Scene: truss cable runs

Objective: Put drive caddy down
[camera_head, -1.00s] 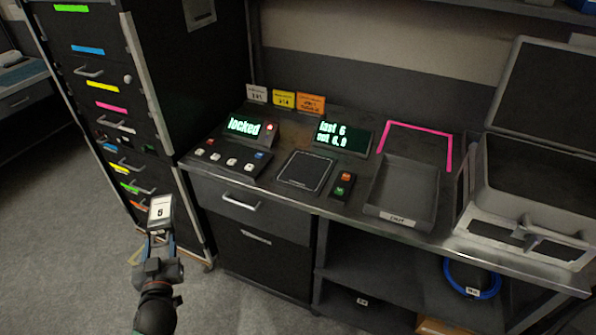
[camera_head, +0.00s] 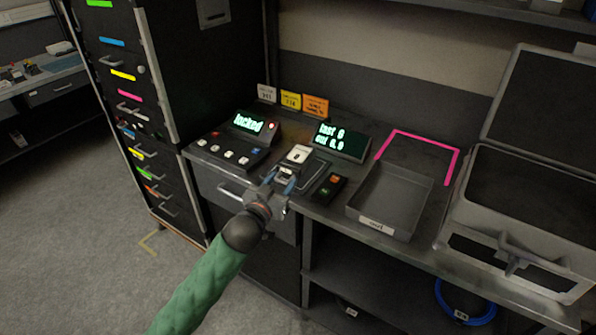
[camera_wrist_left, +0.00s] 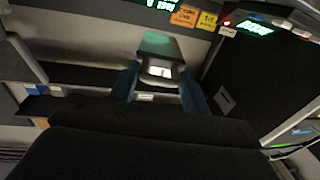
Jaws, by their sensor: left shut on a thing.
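The drive caddy (camera_head: 298,154) is a small block with a pale label face. My left gripper (camera_head: 285,177) is shut on it and holds it at the dark square pad (camera_head: 318,178) on the bench. The caddy and gripper hide part of the pad, and I cannot tell whether the caddy touches it. In the left wrist view the caddy (camera_wrist_left: 160,46) sits between the two blue fingers, its upper part greenish. My right gripper is not in view.
A button panel (camera_head: 228,151) and a lit "locked" display (camera_head: 250,123) are left of the pad. A small two-button box (camera_head: 328,188) and an open grey tray (camera_head: 385,204) are right of it. An open case (camera_head: 530,190) stands farther right. A pink outline (camera_head: 420,139) marks bare bench.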

